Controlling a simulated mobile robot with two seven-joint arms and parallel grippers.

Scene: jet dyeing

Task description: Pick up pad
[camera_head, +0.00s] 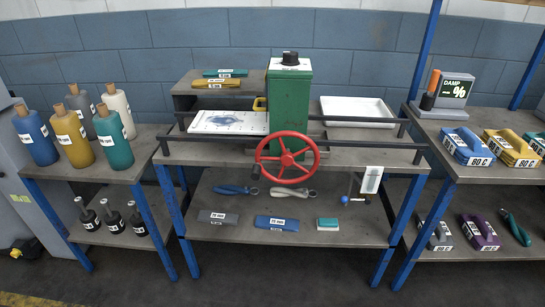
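Several flat labelled blocks could be the pad, and I cannot tell which one the task means. A small teal and white block (328,224) lies on the lower shelf of the middle bench. To its left lie a blue block (276,223) and a grey block (217,217), both with white labels. A teal bar (226,73) and a yellow bar (216,83) lie on the raised shelf at the upper left of the middle bench. Neither of my grippers shows in the head view.
A green press (289,95) with a red handwheel (287,157) stands on the middle bench. A white tray (357,111) is right of it. Coloured bottles (77,139) stand on the left bench. Handled blocks (467,146) marked 80 C are on the right bench.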

